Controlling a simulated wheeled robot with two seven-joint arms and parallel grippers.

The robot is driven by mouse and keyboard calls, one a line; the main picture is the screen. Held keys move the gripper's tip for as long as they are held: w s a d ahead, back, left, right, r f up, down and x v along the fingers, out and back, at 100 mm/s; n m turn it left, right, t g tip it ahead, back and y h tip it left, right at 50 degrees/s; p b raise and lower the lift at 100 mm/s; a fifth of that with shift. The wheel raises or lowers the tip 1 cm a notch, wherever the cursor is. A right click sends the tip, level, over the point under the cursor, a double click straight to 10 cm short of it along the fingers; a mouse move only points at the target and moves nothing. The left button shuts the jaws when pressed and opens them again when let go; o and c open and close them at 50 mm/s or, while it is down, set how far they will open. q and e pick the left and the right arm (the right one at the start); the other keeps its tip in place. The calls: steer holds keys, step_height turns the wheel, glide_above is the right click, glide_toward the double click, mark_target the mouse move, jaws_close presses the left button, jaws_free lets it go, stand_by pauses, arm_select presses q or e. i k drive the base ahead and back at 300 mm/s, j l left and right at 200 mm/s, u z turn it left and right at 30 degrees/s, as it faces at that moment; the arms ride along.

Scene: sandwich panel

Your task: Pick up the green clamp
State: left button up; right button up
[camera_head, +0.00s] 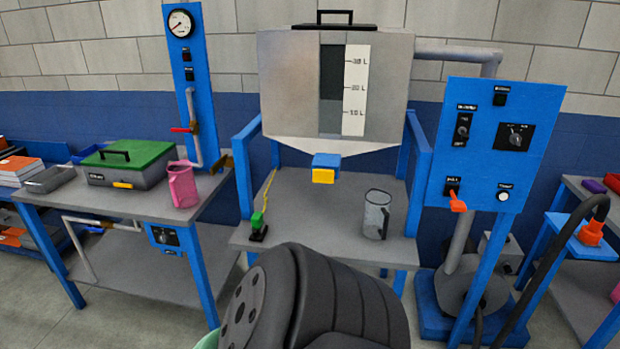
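The green clamp (257,222) is small and stands at the front left of the grey middle bench, under the hopper. Its lower part looks black, and a yellow cable (268,190) runs up from it along the bench's left side. Nothing is touching it from above. Neither of my grippers shows in the head view. A dark rounded part, which looks like one of my arm links, fills the bottom middle and covers the floor in front of the bench.
A grey jug (376,215) stands right of the clamp on the middle bench (310,225). Above hangs the grey hopper (290,85) with a blue and yellow outlet (325,168). The left bench holds a pink jug (183,186) and a green-lidded box (125,160). A blue control panel (495,140) stands right.

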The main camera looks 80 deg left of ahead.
mark_target(257, 222)
steer(key=u, duration=3.1)
